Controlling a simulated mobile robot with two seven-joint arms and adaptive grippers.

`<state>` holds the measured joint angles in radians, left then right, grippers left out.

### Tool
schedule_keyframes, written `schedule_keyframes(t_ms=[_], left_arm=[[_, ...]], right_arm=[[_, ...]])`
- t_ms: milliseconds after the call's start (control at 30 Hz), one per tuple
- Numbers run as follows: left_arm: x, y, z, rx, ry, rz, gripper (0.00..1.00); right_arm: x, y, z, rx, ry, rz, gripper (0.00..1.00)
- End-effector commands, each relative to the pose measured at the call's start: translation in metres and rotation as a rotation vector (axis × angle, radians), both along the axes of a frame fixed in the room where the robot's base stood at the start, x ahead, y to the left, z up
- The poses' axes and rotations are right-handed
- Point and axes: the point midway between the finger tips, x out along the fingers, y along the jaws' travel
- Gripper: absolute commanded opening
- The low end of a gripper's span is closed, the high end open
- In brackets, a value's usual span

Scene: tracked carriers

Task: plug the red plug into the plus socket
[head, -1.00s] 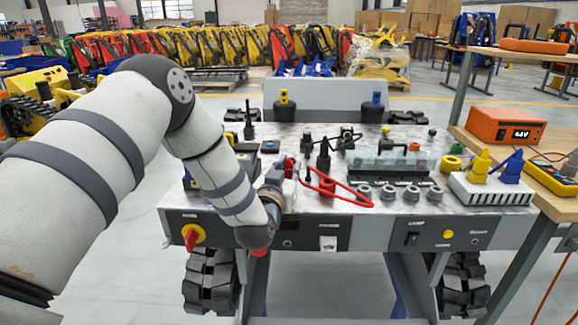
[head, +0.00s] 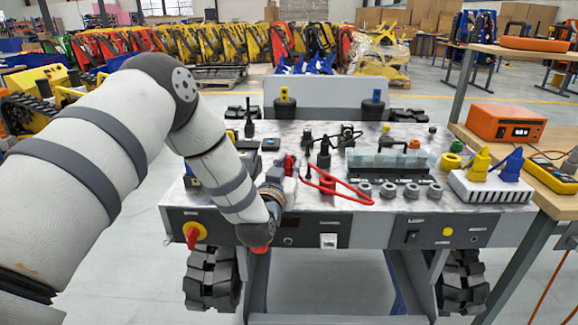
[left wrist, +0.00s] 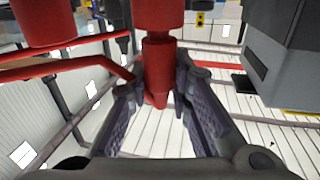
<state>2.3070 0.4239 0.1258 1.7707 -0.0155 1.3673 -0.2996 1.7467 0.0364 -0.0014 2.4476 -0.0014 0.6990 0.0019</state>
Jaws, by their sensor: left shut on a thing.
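My left gripper (head: 281,180) is low over the left half of the carrier's deck. In the left wrist view its two fingers (left wrist: 160,98) are shut on the red plug (left wrist: 157,70), a stepped red cylinder. In the head view only a small red part of the plug (head: 290,164) shows beside the gripper. A red cable (head: 340,186) lies in a loop to the gripper's right. I cannot make out which fitting is the plus socket, and I cannot tell whether the plug touches one. My right gripper is not in view.
A dark upright post (head: 323,153) stands just right of the gripper. Farther right are a clear-covered block (head: 390,160) and a row of grey rings (head: 388,190). A white block with yellow and blue plugs (head: 490,188) and an orange meter (head: 506,124) are at the right.

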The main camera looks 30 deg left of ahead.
Motion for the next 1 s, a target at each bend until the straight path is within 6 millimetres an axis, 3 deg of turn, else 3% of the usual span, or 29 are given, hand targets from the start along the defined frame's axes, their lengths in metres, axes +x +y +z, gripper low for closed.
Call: schedule_keyframes(t_ms=[833, 867, 900, 933, 1000], left_arm=[[0.000, 0.000, -0.009, 0.000, 0.002, 0.000, 0.00], [0.000, 0.000, -0.009, 0.000, 0.001, 0.000, 0.26], [0.000, 0.000, -0.008, 0.000, 0.001, 0.000, 0.35], [0.000, 0.000, -0.008, 0.000, 0.001, 0.000, 0.42], [0.000, 0.000, -0.008, 0.000, 0.001, 0.000, 0.43]], right_arm=[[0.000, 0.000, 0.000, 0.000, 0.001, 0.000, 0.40], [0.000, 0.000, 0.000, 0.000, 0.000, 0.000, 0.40], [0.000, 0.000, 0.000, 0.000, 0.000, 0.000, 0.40], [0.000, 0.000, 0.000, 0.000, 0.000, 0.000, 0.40], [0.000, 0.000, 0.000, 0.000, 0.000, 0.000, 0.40]])
